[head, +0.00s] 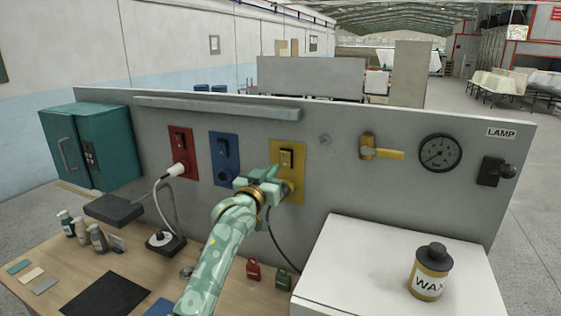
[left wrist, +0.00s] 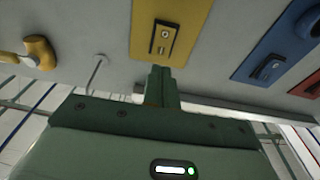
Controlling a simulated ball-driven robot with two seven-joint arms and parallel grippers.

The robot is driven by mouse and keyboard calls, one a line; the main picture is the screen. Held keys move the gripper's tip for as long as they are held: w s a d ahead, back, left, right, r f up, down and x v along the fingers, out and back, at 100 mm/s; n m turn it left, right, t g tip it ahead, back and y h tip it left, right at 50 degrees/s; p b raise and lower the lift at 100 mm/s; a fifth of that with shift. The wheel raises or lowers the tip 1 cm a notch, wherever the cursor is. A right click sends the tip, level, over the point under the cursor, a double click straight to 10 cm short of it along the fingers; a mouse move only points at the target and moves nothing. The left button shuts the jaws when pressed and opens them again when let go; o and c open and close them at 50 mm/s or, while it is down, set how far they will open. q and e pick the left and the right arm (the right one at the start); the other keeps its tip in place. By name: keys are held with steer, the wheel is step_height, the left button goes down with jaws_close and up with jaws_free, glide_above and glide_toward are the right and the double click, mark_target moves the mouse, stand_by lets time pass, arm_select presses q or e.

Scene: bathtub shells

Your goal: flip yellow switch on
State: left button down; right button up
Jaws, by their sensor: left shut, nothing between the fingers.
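The yellow switch plate (head: 300,150) is on the grey upright panel, with a dark-framed yellow rocker switch (head: 286,159) in its upper part. In the left wrist view the yellow plate (left wrist: 180,18) is at the top centre, with its rocker (left wrist: 164,40) in the middle. My left gripper (head: 280,178) is in front of the plate's lower part, below the rocker in the head view, and hides some of the plate. Its fingers (left wrist: 158,70) are shut and empty, and appear apart from the rocker. Contact with the plate cannot be told. My right gripper is not in view.
Blue (head: 224,148) and red (head: 181,140) switch plates are left of the yellow one. A yellow lever (head: 380,153), a gauge (head: 440,153) and a black-knobbed lamp switch (head: 496,171) are to the right. A wax tin (head: 430,283) stands on the white box (head: 370,250).

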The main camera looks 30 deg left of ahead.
mark_target(285, 155)
arm_select(q)
steer(key=w, duration=0.5)
steer(key=shift+w+a+r, duration=0.15)
steer(key=shift+w+r, duration=0.25)
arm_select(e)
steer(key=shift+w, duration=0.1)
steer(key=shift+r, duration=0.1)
